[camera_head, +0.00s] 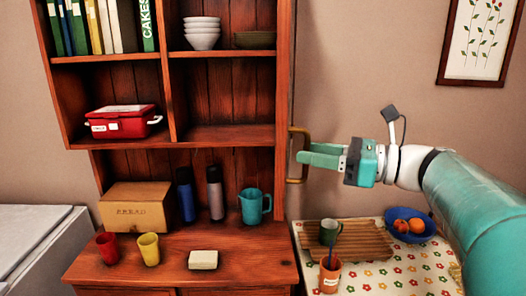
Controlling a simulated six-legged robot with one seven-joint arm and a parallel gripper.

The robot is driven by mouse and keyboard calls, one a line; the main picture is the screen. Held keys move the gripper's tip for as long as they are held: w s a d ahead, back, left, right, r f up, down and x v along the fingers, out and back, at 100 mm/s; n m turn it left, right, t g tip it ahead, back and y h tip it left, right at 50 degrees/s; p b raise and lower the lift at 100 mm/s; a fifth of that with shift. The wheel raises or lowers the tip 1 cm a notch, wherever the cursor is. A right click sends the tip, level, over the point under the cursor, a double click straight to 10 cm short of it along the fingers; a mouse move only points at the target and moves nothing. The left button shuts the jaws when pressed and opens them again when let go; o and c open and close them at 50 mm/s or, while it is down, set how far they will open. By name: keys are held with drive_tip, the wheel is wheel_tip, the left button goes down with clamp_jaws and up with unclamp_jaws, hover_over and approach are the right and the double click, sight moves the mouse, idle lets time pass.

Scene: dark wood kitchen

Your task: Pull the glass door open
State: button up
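A brass, bar-shaped handle (306,133) stands out to the right of the dark red-brown wooden cabinet (284,80), at the height between its lower shelf and counter. A thin upright edge shows beside the cabinet's right side post, by the handle. I cannot make out a glass pane, so the door's position is unclear. My teal gripper (304,157) comes in from the right. Its fingers overlap the middle of the handle and hide part of it. They look close together, but I cannot tell if they grip the bar.
At right, a flowered table (395,281) carries a slatted board, cups and a blue fruit bowl (409,221). A framed picture (480,40) hangs above.

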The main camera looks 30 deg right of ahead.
drive_tip(key=v, duration=1.3)
drive_tip(key=shift+s+d, duration=0.3)
